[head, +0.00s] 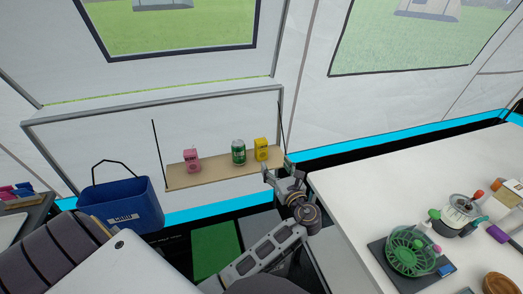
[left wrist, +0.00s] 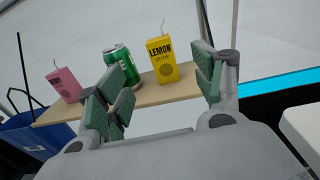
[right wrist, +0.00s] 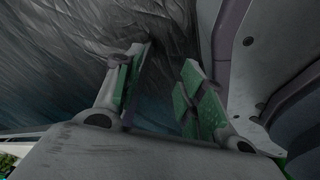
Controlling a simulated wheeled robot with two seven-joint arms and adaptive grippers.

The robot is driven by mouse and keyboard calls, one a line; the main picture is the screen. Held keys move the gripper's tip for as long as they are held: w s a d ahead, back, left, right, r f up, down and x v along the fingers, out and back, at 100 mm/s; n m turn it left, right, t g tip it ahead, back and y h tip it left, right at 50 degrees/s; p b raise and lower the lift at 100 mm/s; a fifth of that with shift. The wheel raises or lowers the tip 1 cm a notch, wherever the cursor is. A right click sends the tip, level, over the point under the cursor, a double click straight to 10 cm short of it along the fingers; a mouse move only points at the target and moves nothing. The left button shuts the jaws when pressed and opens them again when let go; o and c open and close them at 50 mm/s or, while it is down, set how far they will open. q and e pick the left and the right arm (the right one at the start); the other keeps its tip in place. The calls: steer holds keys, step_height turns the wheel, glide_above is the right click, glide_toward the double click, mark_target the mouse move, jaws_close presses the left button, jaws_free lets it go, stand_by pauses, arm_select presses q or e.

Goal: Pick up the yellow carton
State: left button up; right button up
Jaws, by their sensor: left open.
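The yellow carton (head: 261,149) stands upright at the right end of a wooden shelf (head: 215,177), beside a green can (head: 238,152). In the left wrist view the yellow carton (left wrist: 161,60) reads "LEMON" and has a straw. My left gripper (head: 279,174) is open, just below and to the right of the carton in the head view. In the left wrist view the left gripper's fingers (left wrist: 165,95) are spread wide, with the carton beyond and between them, not touched. My right gripper (right wrist: 158,90) shows only in its own wrist view, fingers apart and nothing between them.
A pink carton (head: 191,160) stands at the shelf's left. A blue bucket (head: 120,205) is left of the shelf. A white table (head: 375,170) to the right holds a green bowl-like basket (head: 411,252) and other items. A dark thin post stands at the shelf's left end.

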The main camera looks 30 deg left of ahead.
arm_select(q)
glide_toward(263, 145)
steer(key=x, duration=0.4)
steer(key=shift+w+a+f, duration=0.1)
steer(key=shift+a+f, duration=0.05)
steer(key=shift+f, duration=0.1)
steer(key=shift+w+a+b, duration=0.3)
steer(key=shift+a, duration=0.05)
steer(key=shift+w+a, duration=0.4)
steer(key=shift+a, duration=0.2)
steer(key=x, duration=0.3)
steer(key=shift+r, duration=0.15)
steer(key=shift+w+a, duration=0.25)
steer(key=shift+a, duration=0.1)
arm_select(e)
steer(key=w, duration=0.1)
steer(key=a, duration=0.1)
steer(key=w, duration=0.1)
steer(key=shift+w+a+r, duration=0.25)
steer(key=shift+w+r, duration=0.1)
steer(key=shift+r, duration=0.05)
steer(key=shift+s, duration=0.15)
